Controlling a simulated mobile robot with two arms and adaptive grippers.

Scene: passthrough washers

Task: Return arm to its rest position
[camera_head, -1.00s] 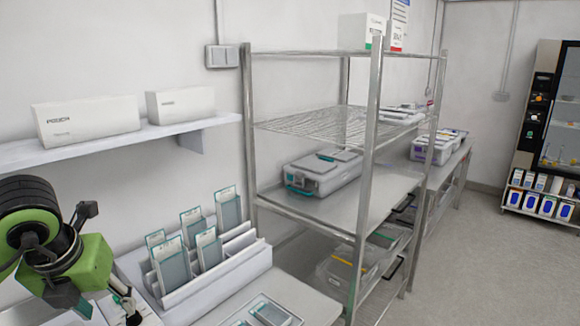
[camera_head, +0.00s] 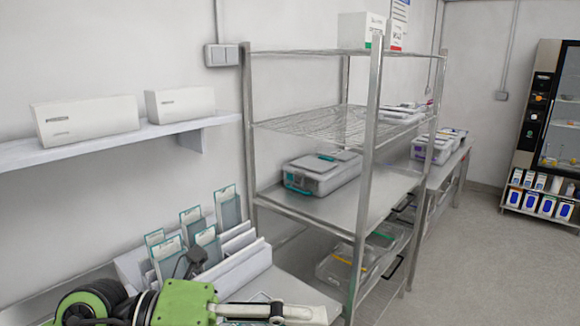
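My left arm, green and black, lies low across the bottom left of the head view. A pale grey and dark part (camera_head: 275,312) extends from its right end along the bottom edge, and I cannot make out fingertips or whether the gripper is open or shut. No held object can be made out. The arm is in front of a white rack (camera_head: 245,268) with several teal-edged pouches (camera_head: 165,260) standing upright. A small dark piece overlaps the pouches. My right gripper is not in view.
A metal shelving unit (camera_head: 368,170) stands right of the rack, with a grey lidded case (camera_head: 322,175) on its middle shelf. A white wall shelf (camera_head: 60,153) holds two white boxes (camera_head: 85,120). Open floor (camera_head: 480,260) lies to the right.

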